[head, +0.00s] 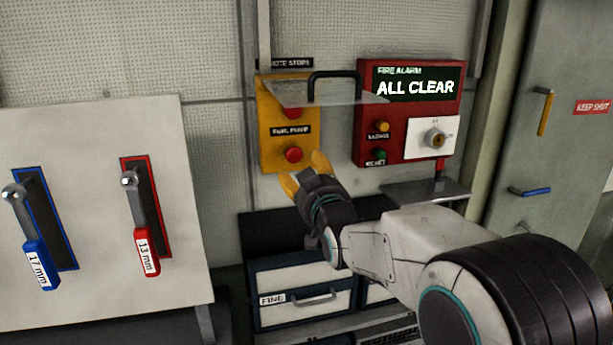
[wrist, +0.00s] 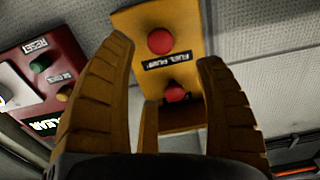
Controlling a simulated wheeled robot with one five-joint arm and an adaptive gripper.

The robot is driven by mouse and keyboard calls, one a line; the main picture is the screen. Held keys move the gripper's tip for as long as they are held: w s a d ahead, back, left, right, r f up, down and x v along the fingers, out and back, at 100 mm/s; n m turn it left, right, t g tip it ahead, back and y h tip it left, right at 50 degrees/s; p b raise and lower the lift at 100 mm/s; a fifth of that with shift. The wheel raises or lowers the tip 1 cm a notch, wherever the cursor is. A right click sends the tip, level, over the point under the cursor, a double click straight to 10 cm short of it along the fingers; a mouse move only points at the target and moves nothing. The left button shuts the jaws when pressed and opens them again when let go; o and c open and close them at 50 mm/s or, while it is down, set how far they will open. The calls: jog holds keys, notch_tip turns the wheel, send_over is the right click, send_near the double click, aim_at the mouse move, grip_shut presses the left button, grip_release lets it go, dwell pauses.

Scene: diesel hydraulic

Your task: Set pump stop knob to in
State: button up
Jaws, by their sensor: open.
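A yellow remote stops panel (head: 267,145) is on the wall and carries two red knobs, with a "FUEL PUMP" label (head: 291,130) between them. The lower red knob (head: 293,154) is in clear view; the upper red knob (head: 292,113) is partly covered by a clear shelf-like cover. My gripper (head: 304,171) is open and empty, just below and in front of the lower knob. In the upside-down wrist view the lower knob (wrist: 160,41) shows between my fingertips (wrist: 165,52), with the upper knob (wrist: 175,92) beyond. I see no contact. How far in either knob sits is unclear.
A red fire alarm box (head: 365,140) reading "ALL CLEAR" is right of the panel. The clear cover (head: 335,94) with a black handle (head: 335,74) juts out over the panel. Blue drawers (head: 300,275) stand below. A board with blue and red levers (head: 145,250) is at left.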

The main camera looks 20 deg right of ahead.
dwell(0.4)
jog(key=s+f+g, duration=0.5)
jog(key=f, duration=0.5)
jog(key=s+f+g, duration=0.6)
jog(key=f, duration=0.5)
jog(key=s+f+g, duration=0.2)
jog(key=s+g, duration=0.4)
jog(key=s, duration=1.4)
jog(key=s+r+t, duration=0.3)
jog(key=s+r, duration=0.1)
jog(key=shift+s+r, duration=0.35)
jog(key=shift+r, duration=0.05)
jog(key=shift+o, duration=0.2)
